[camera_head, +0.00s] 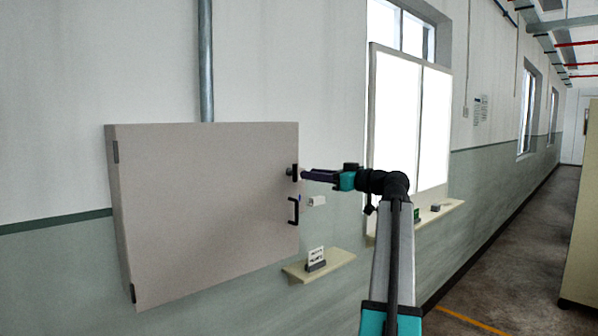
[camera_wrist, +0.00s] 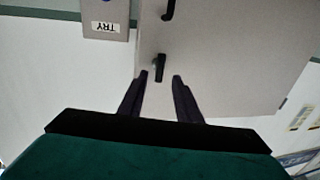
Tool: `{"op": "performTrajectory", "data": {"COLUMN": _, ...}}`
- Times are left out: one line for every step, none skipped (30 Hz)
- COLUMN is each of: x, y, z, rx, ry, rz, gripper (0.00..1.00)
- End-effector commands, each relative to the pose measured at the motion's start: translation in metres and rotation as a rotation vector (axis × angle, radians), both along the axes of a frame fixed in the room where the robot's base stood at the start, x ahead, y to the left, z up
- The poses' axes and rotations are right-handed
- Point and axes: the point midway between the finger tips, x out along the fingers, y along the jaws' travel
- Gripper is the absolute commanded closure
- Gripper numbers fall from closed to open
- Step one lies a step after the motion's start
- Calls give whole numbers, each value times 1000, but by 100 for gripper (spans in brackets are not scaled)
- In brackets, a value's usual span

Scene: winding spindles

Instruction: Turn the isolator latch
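The isolator latch (camera_head: 292,173) is a small black lever near the right edge of a closed grey cabinet door (camera_head: 210,210). In the wrist view the latch (camera_wrist: 159,66) shows just beyond the gap between my fingertips, with its lever roughly in line with the fingers. A black pull handle (camera_head: 293,211) sits below it in the head view, and the same handle (camera_wrist: 168,10) is at the top edge of the wrist view. My gripper (camera_wrist: 160,77) is open and empty, its dark fingers apart. In the head view my gripper (camera_head: 303,175) is just right of the latch; contact is not clear.
A small wall box (camera_head: 316,201) is right of the cabinet; the wrist view shows its upside-down TRY label (camera_wrist: 105,27). A narrow shelf (camera_head: 335,261) with a small sign (camera_head: 316,257) is below. A window ledge (camera_head: 440,213) is farther right. Open floor lies right.

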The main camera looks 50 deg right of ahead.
Motion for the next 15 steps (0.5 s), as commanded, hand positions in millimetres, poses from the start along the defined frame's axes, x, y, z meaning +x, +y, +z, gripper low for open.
{"op": "performTrajectory", "data": {"x": 8, "y": 1, "z": 2, "rx": 1, "ry": 0, "rz": 2, "gripper": 69}}
{"op": "performTrajectory", "data": {"x": 13, "y": 1, "z": 2, "rx": 1, "ry": 0, "rz": 2, "gripper": 69}}
{"op": "performTrajectory", "data": {"x": 18, "y": 2, "z": 2, "rx": 1, "ry": 0, "rz": 3, "gripper": 69}}
{"op": "performTrajectory", "data": {"x": 22, "y": 3, "z": 2, "rx": 1, "ry": 0, "rz": 2, "gripper": 69}}
{"op": "performTrajectory", "data": {"x": 26, "y": 3, "z": 2, "rx": 1, "ry": 0, "rz": 2, "gripper": 69}}
{"op": "performTrajectory", "data": {"x": 30, "y": 3, "z": 2, "rx": 1, "ry": 0, "rz": 1, "gripper": 69}}
{"op": "performTrajectory", "data": {"x": 33, "y": 4, "z": 2, "rx": 1, "ry": 0, "rz": 1, "gripper": 69}}
{"op": "performTrajectory", "data": {"x": 36, "y": 4, "z": 2, "rx": 0, "ry": 0, "rz": 1, "gripper": 69}}
{"op": "performTrajectory", "data": {"x": 40, "y": 5, "z": 2, "rx": 0, "ry": 0, "rz": 2, "gripper": 69}}
{"op": "performTrajectory", "data": {"x": 42, "y": 5, "z": 2, "rx": 0, "ry": 0, "rz": 1, "gripper": 69}}
{"op": "performTrajectory", "data": {"x": 44, "y": 6, "z": 1, "rx": 0, "ry": 0, "rz": 1, "gripper": 69}}
{"op": "performTrajectory", "data": {"x": 46, "y": 6, "z": 1, "rx": 0, "ry": 0, "rz": 0, "gripper": 69}}
{"op": "performTrajectory", "data": {"x": 47, "y": 6, "z": 1, "rx": 0, "ry": 0, "rz": 0, "gripper": 69}}
{"op": "performTrajectory", "data": {"x": 48, "y": 6, "z": 1, "rx": 0, "ry": 0, "rz": 0, "gripper": 69}}
{"op": "performTrajectory", "data": {"x": 49, "y": 6, "z": 0, "rx": -1, "ry": 0, "rz": -1, "gripper": 69}}
